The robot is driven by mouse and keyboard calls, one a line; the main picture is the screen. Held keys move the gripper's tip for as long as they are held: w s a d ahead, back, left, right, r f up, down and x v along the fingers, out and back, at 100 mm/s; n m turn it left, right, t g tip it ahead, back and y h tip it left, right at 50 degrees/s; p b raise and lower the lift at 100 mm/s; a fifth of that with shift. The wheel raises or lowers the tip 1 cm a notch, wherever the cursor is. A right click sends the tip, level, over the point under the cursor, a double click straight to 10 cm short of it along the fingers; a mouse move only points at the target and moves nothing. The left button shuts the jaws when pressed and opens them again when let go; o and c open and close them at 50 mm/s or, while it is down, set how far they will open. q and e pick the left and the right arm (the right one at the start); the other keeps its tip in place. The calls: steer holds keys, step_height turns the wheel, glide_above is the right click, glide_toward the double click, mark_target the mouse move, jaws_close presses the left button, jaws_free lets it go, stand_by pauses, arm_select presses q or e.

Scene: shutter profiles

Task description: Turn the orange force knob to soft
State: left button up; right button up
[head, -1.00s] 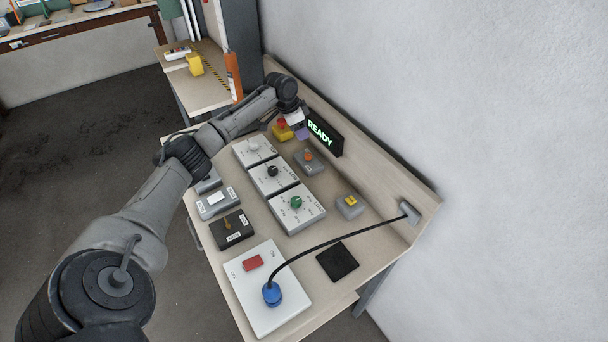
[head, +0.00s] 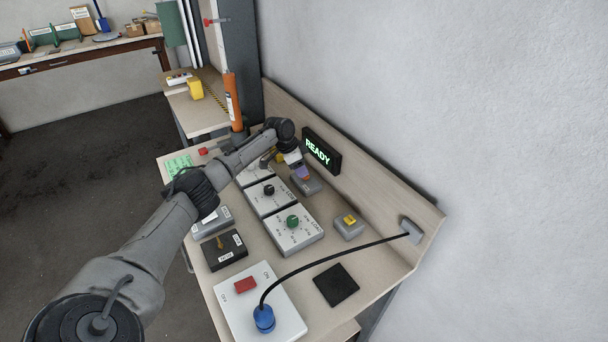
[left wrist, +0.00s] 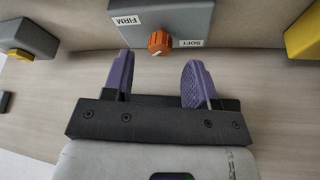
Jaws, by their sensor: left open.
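The orange force knob (left wrist: 159,42) sits on a grey box (left wrist: 190,18) with labels FIRM on the left and SOFT on the right in the left wrist view. A small pale mark shows at the knob's lower edge; its exact setting is hard to tell. My left gripper (left wrist: 160,64) has purple fingers spread apart, one on either side of the knob's line, with the knob just beyond the tips and no contact visible. In the head view my left gripper (head: 299,172) is over the grey box (head: 311,187), hiding most of the knob. My right gripper is out of view.
A READY display (head: 320,150) stands behind the box. White dial panels (head: 293,235) with black and green knobs lie to its left and front. A grey box with a yellow button (head: 349,226) is nearer. A black cable (head: 330,262) arcs across the bench front.

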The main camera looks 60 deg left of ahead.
arm_select(q)
steer(key=shift+x, duration=1.75)
steer(key=shift+c, duration=0.4)
steer(key=c, duration=0.9)
steer(key=shift+o, duration=0.2)
steer(key=shift+r+n+p, duration=0.2)
steer(key=shift+n+p, duration=0.1)
steer(key=shift+p, duration=0.1)
steer(key=n+y+p, duration=0.1)
steer(key=n+p, duration=0.2)
steer(key=p, duration=0.2)
steer(key=n+y+p, duration=0.1)
steer(key=n+p, duration=0.2)
steer(key=p, duration=0.2)
steer(key=shift+d+r+n+y, duration=0.1)
steer(key=shift+d+n+y, duration=0.2)
steer(key=shift+y, duration=0.1)
steer(key=shift+n+y+p, duration=0.4)
steer(key=shift+n+p, duration=0.8)
steer(key=shift+p, duration=0.05)
steer(key=shift+f, duration=0.25)
